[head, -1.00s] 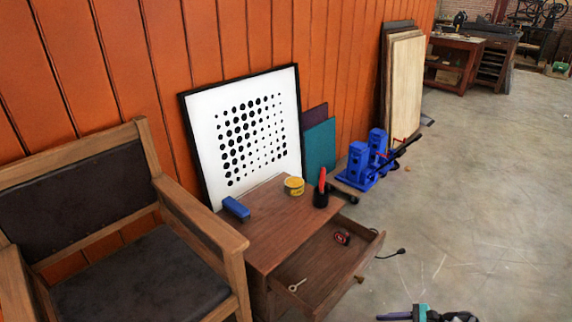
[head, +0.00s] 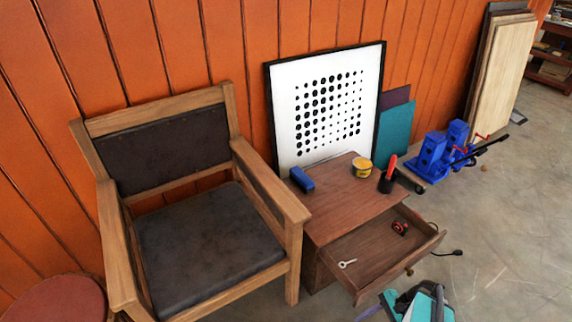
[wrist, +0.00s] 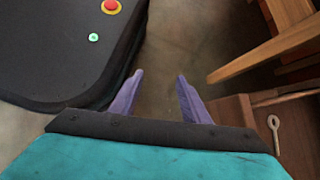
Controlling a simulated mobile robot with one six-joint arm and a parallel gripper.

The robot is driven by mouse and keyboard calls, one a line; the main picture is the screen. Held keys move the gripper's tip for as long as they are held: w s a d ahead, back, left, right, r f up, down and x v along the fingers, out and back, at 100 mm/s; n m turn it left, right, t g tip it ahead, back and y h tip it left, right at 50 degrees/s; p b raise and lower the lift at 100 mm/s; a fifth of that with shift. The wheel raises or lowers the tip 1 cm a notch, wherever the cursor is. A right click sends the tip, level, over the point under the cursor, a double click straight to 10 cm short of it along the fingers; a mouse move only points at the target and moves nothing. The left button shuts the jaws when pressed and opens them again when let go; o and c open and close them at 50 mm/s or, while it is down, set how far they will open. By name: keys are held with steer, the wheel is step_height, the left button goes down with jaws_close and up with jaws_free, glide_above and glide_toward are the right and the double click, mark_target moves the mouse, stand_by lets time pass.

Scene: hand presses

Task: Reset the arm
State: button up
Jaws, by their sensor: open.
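My gripper (wrist: 158,98) is open in the wrist view, its two purple fingers apart with only bare floor between them. In the head view my arm's teal end (head: 425,303) shows at the bottom edge, in front of the open drawer, and a purple finger shows at its left. The fingertips are partly cut off there. Nothing is held.
A wooden cabinet (head: 350,205) has its drawer (head: 375,262) pulled open, with a key (head: 347,263) and a red-black object (head: 400,228) inside. A wooden armchair (head: 205,245) stands left. A red round stool (head: 60,300) is at lower left.

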steer(key=s+a+r+n+g+h+p, duration=0.1)
steer(key=s+a+n+g+h+p, duration=0.1)
steer(key=a+n, duration=0.4)
steer(key=s+a+n+g+h+p, duration=0.2)
steer(key=s+a+n+h+p, duration=0.3)
steer(key=n, duration=0.4)
steer(key=shift+a+r+g+h+p, duration=0.35)
steer(key=shift+a+h, duration=0.25)
steer(key=shift+a, duration=0.5)
